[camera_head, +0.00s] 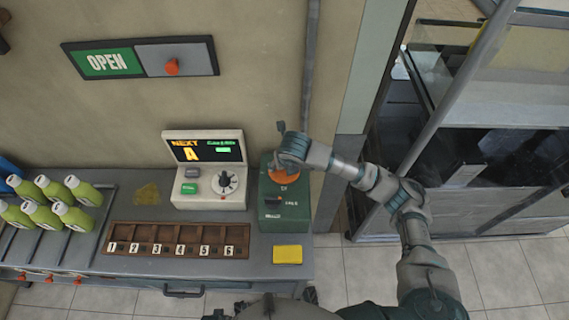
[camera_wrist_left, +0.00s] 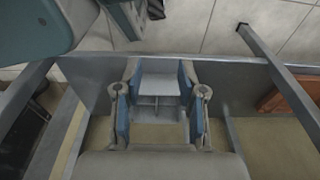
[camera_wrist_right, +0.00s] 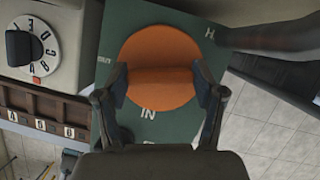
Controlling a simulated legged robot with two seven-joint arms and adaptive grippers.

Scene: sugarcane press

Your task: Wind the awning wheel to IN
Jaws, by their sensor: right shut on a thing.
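The awning wheel (camera_wrist_right: 160,48) is an orange disc with a raised grip bar, on the green control box (camera_head: 284,218) at the counter's right end. My right gripper (camera_wrist_right: 160,84) is shut on the wheel's bar, its fingers on either side. In the right wrist view the word IN is on the box's face just below the disc, and other lettering is at the left and upper right. In the head view my right gripper (camera_head: 288,160) covers part of the wheel (camera_head: 285,176). My left gripper (camera_wrist_left: 159,72) is open and empty in the left wrist view.
A register with screen and dial (camera_head: 210,172) stands left of the box. A numbered wooden tray (camera_head: 178,250) and a yellow pad (camera_head: 288,255) lie in front. Green bottles (camera_head: 50,205) stand at left. An OPEN sign (camera_head: 108,62) is on the wall.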

